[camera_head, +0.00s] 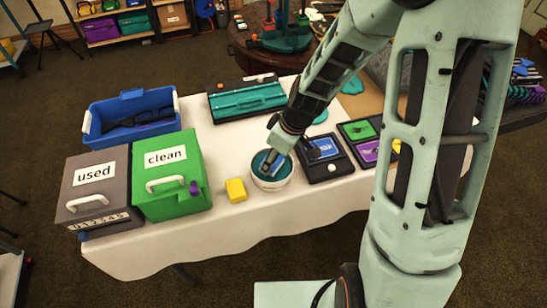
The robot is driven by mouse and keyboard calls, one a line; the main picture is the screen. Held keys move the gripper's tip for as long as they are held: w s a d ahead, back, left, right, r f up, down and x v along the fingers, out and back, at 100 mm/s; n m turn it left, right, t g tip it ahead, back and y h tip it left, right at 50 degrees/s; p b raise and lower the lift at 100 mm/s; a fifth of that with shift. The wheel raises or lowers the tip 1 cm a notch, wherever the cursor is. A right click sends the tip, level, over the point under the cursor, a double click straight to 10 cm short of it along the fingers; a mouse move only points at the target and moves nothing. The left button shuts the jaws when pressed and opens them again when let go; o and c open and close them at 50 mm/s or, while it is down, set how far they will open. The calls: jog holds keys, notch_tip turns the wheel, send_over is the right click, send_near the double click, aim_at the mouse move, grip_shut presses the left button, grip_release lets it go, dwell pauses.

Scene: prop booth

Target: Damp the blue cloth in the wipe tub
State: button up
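The wipe tub (257,181), round and white-rimmed, stands near the front edge of the white table. My gripper (267,163) points down into the tub's opening from above. Teal and blue show inside the tub around the fingers. A small blue patch beside the fingertips may be the blue cloth, but I cannot tell whether the fingers hold it. The fingers are too small and dark to show whether they are open or shut. A flat blue square (325,147) lies in a black tray (334,168) just right of the tub.
A yellow block (236,190) sits left of the tub. A green "clean" box (170,180) and a grey "used" box (95,188) stand further left. Behind are a blue bin (130,112) and a teal case (246,99). Another tray (365,140) with green and purple squares is right.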

dwell(0.3)
jog(key=shift+r+p, duration=2.25)
jog(key=shift+r, duration=1.25)
jog(key=d+r+m+t+h+p, duration=0.1)
jog(key=d+r+m+h+p, duration=0.1)
jog(key=d+r+m+p, duration=0.4)
jog(key=shift+w+d+r+m+t+h+p, duration=0.35)
jog(key=shift+d+r+m, duration=1.65)
jog(key=shift+d+m, duration=0.95)
